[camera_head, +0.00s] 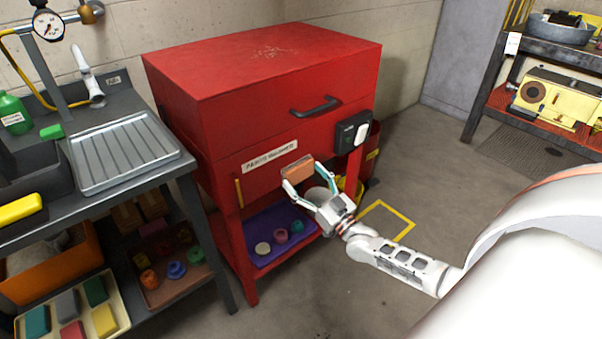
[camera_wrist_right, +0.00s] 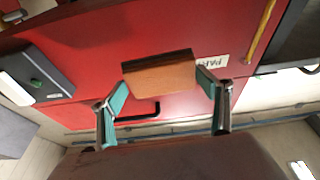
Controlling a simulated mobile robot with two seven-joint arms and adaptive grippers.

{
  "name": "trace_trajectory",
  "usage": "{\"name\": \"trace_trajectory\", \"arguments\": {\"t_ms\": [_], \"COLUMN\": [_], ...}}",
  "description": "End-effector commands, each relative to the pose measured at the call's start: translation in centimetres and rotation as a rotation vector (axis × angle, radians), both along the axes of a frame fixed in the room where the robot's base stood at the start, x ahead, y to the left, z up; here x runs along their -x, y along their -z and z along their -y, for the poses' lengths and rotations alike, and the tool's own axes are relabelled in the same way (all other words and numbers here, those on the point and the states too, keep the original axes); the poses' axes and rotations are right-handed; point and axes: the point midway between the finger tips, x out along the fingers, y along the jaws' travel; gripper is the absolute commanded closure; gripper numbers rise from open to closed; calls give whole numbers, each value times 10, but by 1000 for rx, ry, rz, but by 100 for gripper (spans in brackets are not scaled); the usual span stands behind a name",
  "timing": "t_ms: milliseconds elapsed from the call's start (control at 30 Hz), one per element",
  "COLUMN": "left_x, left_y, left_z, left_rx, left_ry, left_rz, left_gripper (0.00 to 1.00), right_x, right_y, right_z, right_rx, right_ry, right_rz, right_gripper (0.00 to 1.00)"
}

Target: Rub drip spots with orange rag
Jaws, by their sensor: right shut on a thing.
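My right gripper (camera_head: 300,172) is shut on an orange-brown block-shaped thing (camera_head: 298,167), which may be the folded orange rag. It holds this thing in front of the red parts washer (camera_head: 190,118), near the washer's white label. In the right wrist view the orange thing (camera_wrist_right: 160,75) sits between the two teal finger pads, with the red washer behind it. I cannot tell whether it touches the washer. Pale marks (camera_head: 270,52) show on the washer's red top; I cannot tell if they are drip spots. My left gripper is not in view.
A grey bench (camera_head: 110,100) with a ribbed metal tray (camera_head: 122,150) stands at the left. A black handle (camera_head: 316,107) and a black switch box (camera_head: 352,132) stick out from the washer's front. A yellow-marked square (camera_head: 386,220) lies on the floor at the right.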

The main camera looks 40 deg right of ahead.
Motion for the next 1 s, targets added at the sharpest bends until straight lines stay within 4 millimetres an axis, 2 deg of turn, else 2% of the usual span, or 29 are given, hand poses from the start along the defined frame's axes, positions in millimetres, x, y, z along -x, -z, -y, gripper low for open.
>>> {"name": "trace_trajectory", "arguments": {"t_ms": [467,800,1000], "left_x": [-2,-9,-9], "left_y": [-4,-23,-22], "left_z": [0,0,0], "left_rx": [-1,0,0], "left_ry": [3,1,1], "left_rz": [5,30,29], "left_gripper": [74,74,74], "right_x": [6,31,34], "right_y": [0,-2,1], "right_z": [1,3,3], "right_rx": [0,0,0], "right_ry": [0,1,0], "right_rz": [1,2,0], "right_gripper": [44,44,44]}}
